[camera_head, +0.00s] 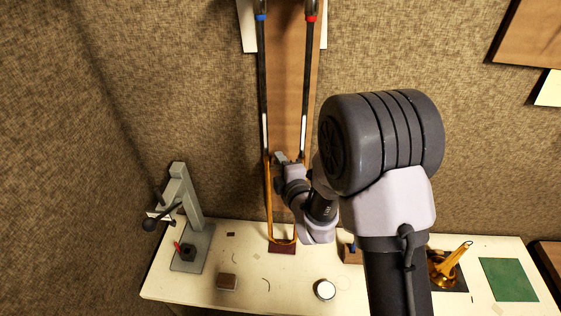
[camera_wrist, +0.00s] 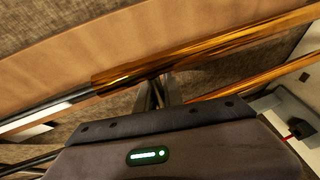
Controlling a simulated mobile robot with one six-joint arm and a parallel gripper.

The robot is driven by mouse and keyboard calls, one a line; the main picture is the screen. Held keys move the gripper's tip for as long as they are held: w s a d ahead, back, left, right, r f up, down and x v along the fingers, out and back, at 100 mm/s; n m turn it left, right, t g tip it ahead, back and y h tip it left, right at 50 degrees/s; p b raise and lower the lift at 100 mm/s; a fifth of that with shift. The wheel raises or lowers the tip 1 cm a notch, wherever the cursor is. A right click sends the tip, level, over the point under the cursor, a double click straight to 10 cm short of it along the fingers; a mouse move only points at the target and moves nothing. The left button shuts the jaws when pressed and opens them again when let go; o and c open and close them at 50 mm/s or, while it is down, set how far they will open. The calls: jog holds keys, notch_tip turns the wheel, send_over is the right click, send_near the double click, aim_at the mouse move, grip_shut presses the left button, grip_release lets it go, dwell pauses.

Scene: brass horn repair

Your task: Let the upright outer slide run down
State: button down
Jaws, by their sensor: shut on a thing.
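The outer slide (camera_head: 269,205) is a long brass U hanging upright in front of a brown board (camera_head: 287,90). Its bow is at the bottom, just over a dark red block (camera_head: 282,249); I cannot tell whether they touch. Two dark inner slide tubes with pale lower stretches (camera_head: 263,90) come down from above, with a blue and a red band near the top. My gripper (camera_head: 281,158) is shut on the outer slide near its upper end. In the wrist view the fingers (camera_wrist: 154,95) meet beside the brass tube (camera_wrist: 205,55); the exact grip point is partly hidden.
A grey stand (camera_head: 187,205) is at the bench's left. A brown block (camera_head: 227,281), a round white-topped tin (camera_head: 324,289), a brass funnel-shaped part (camera_head: 446,266) and a green mat (camera_head: 509,279) lie on the pale bench (camera_head: 180,285). My arm hides part of the bench.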

notch_tip(320, 180, up, 29)
jog(key=p, duration=0.6)
jog(key=shift+f, duration=0.2)
jog(key=c, duration=1.5)
grip_release()
jog(key=shift+w, duration=0.1)
jog(key=b+v, duration=0.1)
jog(key=v, duration=1.6)
jog(key=shift+s+r+b, duration=0.1)
jog(key=shift+s+b, duration=0.15)
jog(key=shift+b, duration=0.05)
